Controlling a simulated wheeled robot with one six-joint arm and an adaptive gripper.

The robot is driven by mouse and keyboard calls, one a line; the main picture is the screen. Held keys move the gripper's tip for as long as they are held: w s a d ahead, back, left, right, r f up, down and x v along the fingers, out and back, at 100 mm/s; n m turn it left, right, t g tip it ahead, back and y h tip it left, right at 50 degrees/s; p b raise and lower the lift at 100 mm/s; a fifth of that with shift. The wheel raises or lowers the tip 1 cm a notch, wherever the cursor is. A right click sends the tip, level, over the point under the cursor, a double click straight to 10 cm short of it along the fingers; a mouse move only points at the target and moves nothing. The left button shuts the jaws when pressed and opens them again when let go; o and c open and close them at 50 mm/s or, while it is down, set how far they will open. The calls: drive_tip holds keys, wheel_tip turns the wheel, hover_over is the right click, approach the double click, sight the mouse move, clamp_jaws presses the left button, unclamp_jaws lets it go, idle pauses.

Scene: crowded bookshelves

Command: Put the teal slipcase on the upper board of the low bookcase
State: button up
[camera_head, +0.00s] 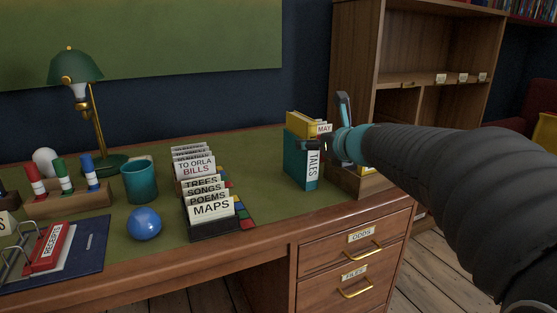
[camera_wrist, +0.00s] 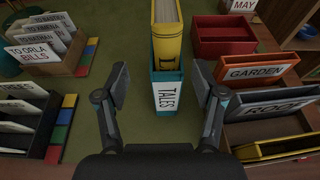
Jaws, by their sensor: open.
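The teal slipcase (camera_head: 298,165) stands upright on the green desk top, with a white TALES label on its spine and a yellow book (camera_head: 301,121) in it. In the wrist view the slipcase (camera_wrist: 168,75) and the yellow book (camera_wrist: 167,35) are between the fingers. My gripper (camera_wrist: 162,88) is open, one finger on each side of the slipcase, with gaps visible on both sides. In the head view my gripper (camera_head: 343,122) is just right of the slipcase. A wooden bookcase (camera_head: 384,55) with labelled boards stands behind right; I cannot tell whether it is the low one.
Labelled boxes, GARDEN (camera_wrist: 258,70) and ROOF (camera_wrist: 271,108), lie close right of the slipcase. Card trays (camera_head: 211,232) stand left of it. A blue ball (camera_head: 144,223), teal cup (camera_head: 140,181) and lamp (camera_head: 77,68) are farther left. Green desk surface is free between trays and slipcase.

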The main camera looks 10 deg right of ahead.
sight(300, 158)
drive_tip(key=x, duration=0.7)
drive_tip(key=shift+w+d, duration=0.25)
drive_tip(key=shift+w, duration=0.3)
clamp_jaws()
